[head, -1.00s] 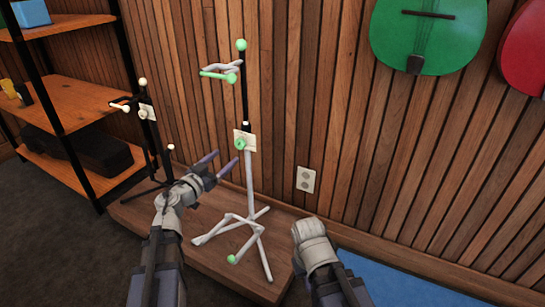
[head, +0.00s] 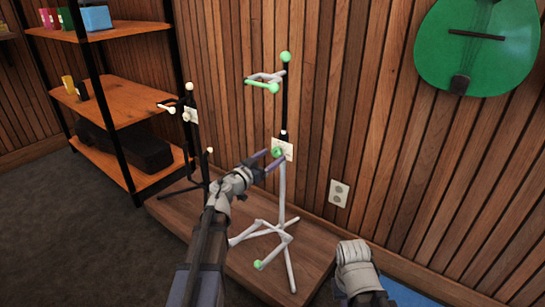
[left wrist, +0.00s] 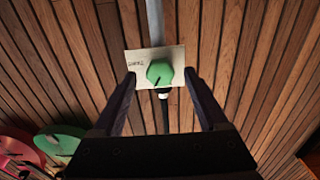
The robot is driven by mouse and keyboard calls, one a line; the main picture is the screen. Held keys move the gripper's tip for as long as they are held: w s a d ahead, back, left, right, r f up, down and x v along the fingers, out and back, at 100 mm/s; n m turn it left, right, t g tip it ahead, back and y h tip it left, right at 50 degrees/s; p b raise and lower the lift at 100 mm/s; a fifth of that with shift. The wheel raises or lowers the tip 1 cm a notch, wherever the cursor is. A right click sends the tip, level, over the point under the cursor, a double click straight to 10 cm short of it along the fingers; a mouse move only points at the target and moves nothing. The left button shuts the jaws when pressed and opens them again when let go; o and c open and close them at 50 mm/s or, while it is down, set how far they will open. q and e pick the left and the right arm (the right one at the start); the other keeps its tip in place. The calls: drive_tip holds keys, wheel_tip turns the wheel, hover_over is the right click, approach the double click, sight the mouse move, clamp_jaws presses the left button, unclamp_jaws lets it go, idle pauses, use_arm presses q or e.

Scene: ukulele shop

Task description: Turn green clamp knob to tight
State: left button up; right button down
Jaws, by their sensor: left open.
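The green clamp knob (head: 277,152) sits on the pole of a white and black stand with green tips. In the left wrist view the knob (left wrist: 160,72) is a green faceted disc with a dark pointer line, in front of a cream card (left wrist: 137,62) with lettering. My left gripper (head: 270,157) is open, its two fingers on either side of the knob. The wrist view shows gaps between the knob and both fingers. My right arm's wrist (head: 355,268) shows at the lower right, but its gripper fingers are not visible.
The stand's white legs (head: 265,232) rest on a low wooden platform (head: 300,262). A second, darker stand (head: 190,115) is to the left, before a shelf (head: 118,98). A wall outlet (head: 338,193) and a green ukulele (head: 475,50) are to the right.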

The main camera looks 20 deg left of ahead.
use_arm(q)
drive_tip(key=shift+w+d, duration=0.15)
drive_tip(key=shift+w, duration=0.4)
clamp_jaws()
